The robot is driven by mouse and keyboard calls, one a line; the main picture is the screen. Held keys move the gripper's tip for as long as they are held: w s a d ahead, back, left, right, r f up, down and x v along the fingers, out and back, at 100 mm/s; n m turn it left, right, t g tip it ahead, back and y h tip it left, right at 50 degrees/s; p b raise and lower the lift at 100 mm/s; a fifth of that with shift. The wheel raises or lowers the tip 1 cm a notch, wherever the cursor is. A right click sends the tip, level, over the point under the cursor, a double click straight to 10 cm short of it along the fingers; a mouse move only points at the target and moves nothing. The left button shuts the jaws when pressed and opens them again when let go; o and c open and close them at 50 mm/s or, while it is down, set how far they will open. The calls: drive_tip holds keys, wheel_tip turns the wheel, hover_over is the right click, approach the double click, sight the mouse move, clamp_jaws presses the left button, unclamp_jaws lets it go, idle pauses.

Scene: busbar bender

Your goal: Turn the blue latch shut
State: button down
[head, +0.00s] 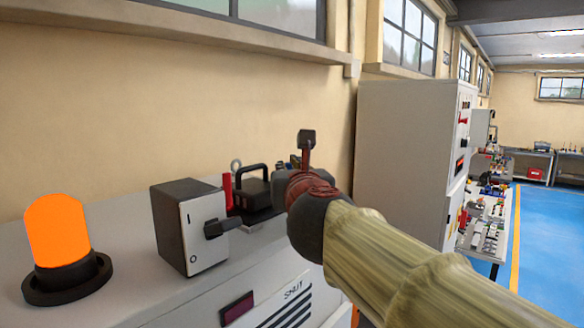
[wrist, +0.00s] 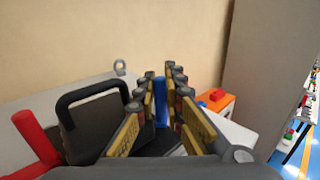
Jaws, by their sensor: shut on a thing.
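The blue latch (wrist: 160,100) shows in the wrist view as a narrow upright blue bar between the two yellow-and-grey fingers of my gripper (wrist: 161,82). The fingers are closed in on it from both sides. The lower end of the latch and what it is fixed to are hidden behind the fingers and the wrist. In the head view my arm's end is over the far right part of the grey machine top (head: 128,228), and my wrist covers most of the gripper and the latch.
A black-handled block (wrist: 108,118) and a red lever (wrist: 36,138) are left of the fingers. An orange block (wrist: 215,100) is to the right. A switch box (head: 190,227) and an orange beacon (head: 58,232) stand on the machine. A tall grey cabinet (head: 405,150) and the wall are close behind.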

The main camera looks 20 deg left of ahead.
drive_tip(key=shift+a+m+t+h, duration=0.15)
drive_tip(key=shift+m+t+h, duration=0.2)
drive_tip(key=shift+h, duration=0.25)
drive_tip(key=c, duration=1.9)
unclamp_jaws()
drive_tip(key=shift+s, duration=0.1)
drive_tip(key=v, duration=1.2)
